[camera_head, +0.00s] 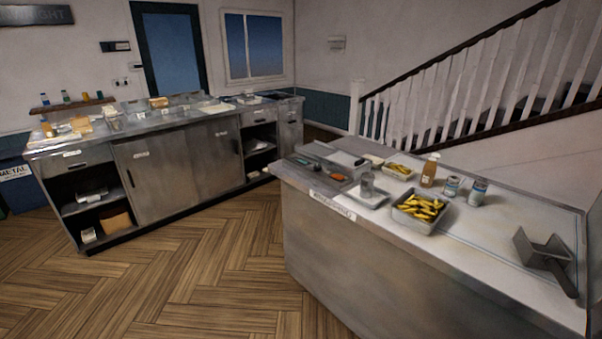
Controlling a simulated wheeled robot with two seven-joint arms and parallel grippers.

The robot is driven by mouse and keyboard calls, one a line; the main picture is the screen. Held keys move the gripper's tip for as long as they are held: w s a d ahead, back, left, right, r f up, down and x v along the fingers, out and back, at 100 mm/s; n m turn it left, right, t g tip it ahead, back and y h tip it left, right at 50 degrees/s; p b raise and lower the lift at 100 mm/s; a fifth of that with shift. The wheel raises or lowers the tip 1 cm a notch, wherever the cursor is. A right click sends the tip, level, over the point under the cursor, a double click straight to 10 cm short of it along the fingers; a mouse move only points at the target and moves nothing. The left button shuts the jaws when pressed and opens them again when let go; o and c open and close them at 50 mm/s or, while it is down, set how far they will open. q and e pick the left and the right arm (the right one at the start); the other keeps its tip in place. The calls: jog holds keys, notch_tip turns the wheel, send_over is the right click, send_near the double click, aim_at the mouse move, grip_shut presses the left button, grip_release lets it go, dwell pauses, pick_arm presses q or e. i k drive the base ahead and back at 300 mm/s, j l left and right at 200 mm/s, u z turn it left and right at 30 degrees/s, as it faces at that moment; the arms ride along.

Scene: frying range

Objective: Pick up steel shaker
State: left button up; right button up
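Two small cylindrical containers with pale labels stand upright on the right counter: a shorter one (452,187) and a taller one with a blue band (478,192). A plain grey metallic-looking cup or cylinder (367,184) stands on a tray further left. Which of these is the steel shaker is too small to tell. Neither of my grippers is in view, and nothing is being held in the picture.
The right counter (420,272) also holds an amber bottle (430,170), a metal pan of yellow fries (420,208), a smaller fries tray (398,171) and a steel scoop (545,252). Its right-hand surface is mostly clear. A steel workbench (175,165) stands left, with open wooden floor (215,265) between.

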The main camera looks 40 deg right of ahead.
aim_at(367, 179)
jog(key=i+j+z, duration=0.1)
jog(key=i+z, duration=0.15)
jog(key=i, duration=0.25)
jog(key=i+j+z, duration=0.15)
jog(key=i+z, duration=0.15)
jog(key=i, duration=0.15)
jog(key=i+j+z, duration=0.25)
jog(key=i, duration=0.2)
